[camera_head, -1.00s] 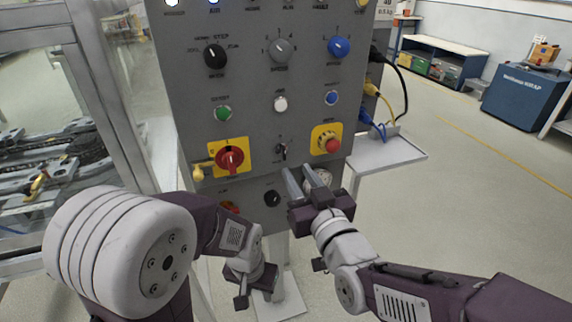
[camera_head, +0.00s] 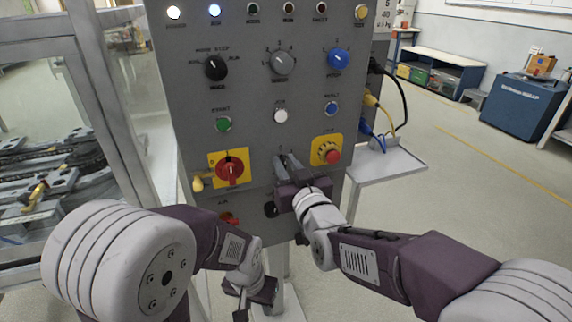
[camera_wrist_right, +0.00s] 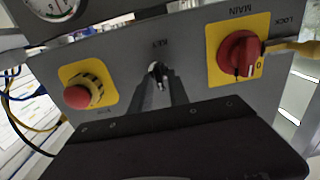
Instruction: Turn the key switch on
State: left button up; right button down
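The key switch (camera_wrist_right: 158,76), marked KEY, is a small dark key in a round lock on the grey panel. It shows in the right wrist view between my right gripper's fingertips (camera_wrist_right: 160,88). In the head view my right gripper (camera_head: 286,160) is up at the panel, its fingers a little apart, and they mostly hide the key. I cannot tell whether a finger touches the key. My left gripper (camera_head: 252,298) hangs low in front of the panel's stand, away from the key; its fingers are too unclear to judge.
A red rotary main switch (camera_head: 230,170) on yellow is left of the key, and a red emergency button (camera_head: 330,152) on yellow is right. Knobs and buttons are above. A black knob (camera_head: 270,209) sits just below. A side shelf (camera_head: 395,162) with cables stands right.

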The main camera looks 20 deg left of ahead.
jog(key=shift+f+m+b, duration=0.2)
jog(key=shift+m+b, duration=0.8)
jog(key=shift+m, duration=0.1)
jog(key=shift+w+d+f+m+b, duration=0.1)
jog(key=shift+d+m+b, duration=0.05)
jog(key=shift+m+b, duration=2)
jog(key=shift+w+d+m+b, duration=0.15)
jog(key=shift+m+b, duration=1.5)
jog(key=shift+m, duration=1)
jog(key=c, duration=1.5)
grip_release()
jog(key=shift+c, duration=0.2)
